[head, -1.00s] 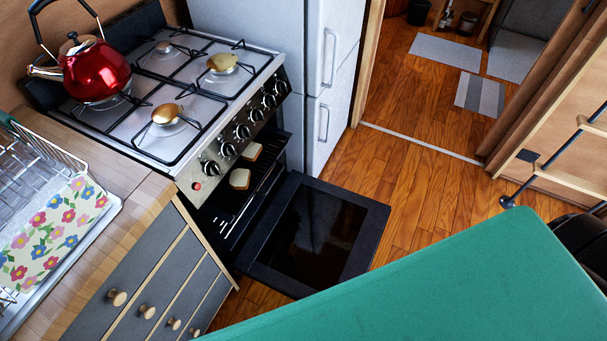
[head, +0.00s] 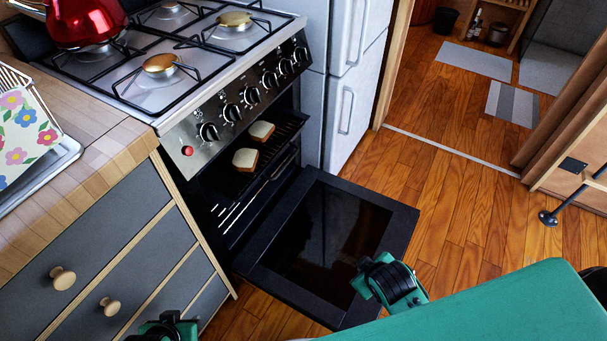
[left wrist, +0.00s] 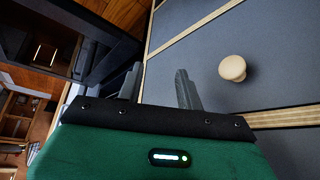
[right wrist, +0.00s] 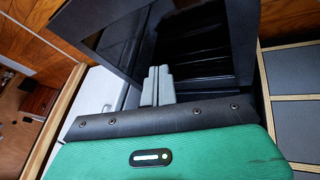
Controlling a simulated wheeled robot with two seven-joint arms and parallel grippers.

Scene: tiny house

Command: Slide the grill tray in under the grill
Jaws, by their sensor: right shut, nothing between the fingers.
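The dark grill tray (head: 281,147) sticks out of the open cooker front, under the knob panel, in the head view. Two slices of bread (head: 262,131) (head: 246,159) lie on it. The grill above is hidden behind the panel. My left gripper shows partly at the bottom edge of the head view. In the left wrist view it (left wrist: 158,84) is open and empty, in front of the grey drawers. My right gripper (right wrist: 157,84) is shut and empty in the right wrist view, before dark oven parts. It is apart from the tray in the head view.
The oven door (head: 395,225) hangs open, low across the floor before the cooker (head: 190,75). Grey drawers (head: 95,240) stand to the left, a white fridge (head: 345,90) to the right. Wooden floor (head: 450,190) is free right of the door.

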